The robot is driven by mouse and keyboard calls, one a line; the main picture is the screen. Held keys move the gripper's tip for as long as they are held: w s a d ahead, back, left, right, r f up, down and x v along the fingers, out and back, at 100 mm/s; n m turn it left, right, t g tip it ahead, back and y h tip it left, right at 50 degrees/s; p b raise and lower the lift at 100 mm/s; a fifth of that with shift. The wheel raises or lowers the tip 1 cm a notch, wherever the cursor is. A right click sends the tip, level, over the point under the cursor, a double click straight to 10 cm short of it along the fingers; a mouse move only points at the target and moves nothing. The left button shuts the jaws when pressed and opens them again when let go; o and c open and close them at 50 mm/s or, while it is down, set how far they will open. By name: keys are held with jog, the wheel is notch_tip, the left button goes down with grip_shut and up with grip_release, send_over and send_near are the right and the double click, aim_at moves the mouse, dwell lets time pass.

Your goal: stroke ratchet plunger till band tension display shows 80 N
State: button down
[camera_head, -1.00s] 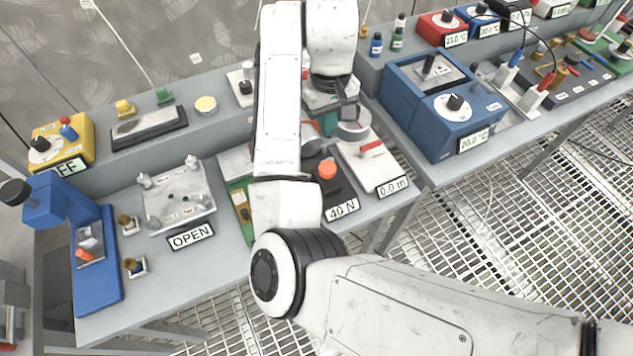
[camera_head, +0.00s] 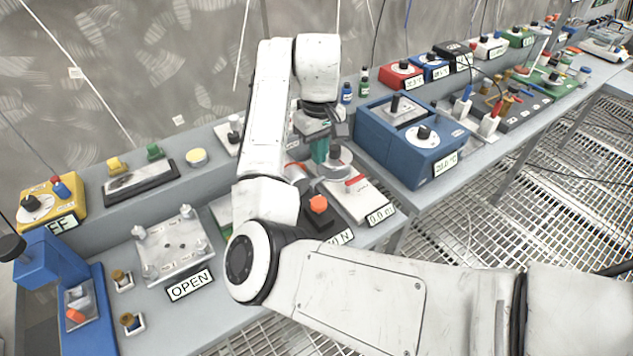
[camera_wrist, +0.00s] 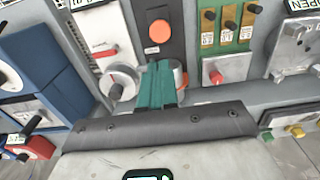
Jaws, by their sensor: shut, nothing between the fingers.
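The ratchet plunger device is a dark plate (camera_head: 321,225) with an orange cap (camera_head: 318,204) standing on it. The cap also shows in the wrist view (camera_wrist: 159,31). At its near end, the white tension display (camera_head: 344,238) is partly hidden by my arm; only its end, with "N", is readable. A silver drum with an orange band (camera_wrist: 183,78) sits at the plate's far end. My gripper (camera_head: 319,158) has green fingers, shut and empty. In the wrist view the fingers (camera_wrist: 160,65) overlap the drum, apart from the orange cap; contact cannot be told.
A white panel (camera_head: 355,202) with a red lever and a round knob (camera_head: 336,160) stands close right of my gripper. A blue box (camera_head: 415,145) is farther right. Left lie a green panel (camera_wrist: 225,30) and a plate with an OPEN label (camera_head: 190,284).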

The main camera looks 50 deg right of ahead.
aim_at(320, 202)
notch_tip(320, 202, down, 14)
jog(key=shift+r+b, duration=0.1)
jog(key=shift+b, duration=0.4)
jog(key=shift+s+f, duration=0.15)
jog(key=shift+f, duration=1.35)
jog(key=shift+r+p, duration=0.55)
jog(key=shift+r, duration=0.05)
notch_tip(320, 202, up, 13)
jog(key=p, duration=0.2)
jog(key=shift+r+p, duration=0.2)
jog(key=shift+p, duration=0.1)
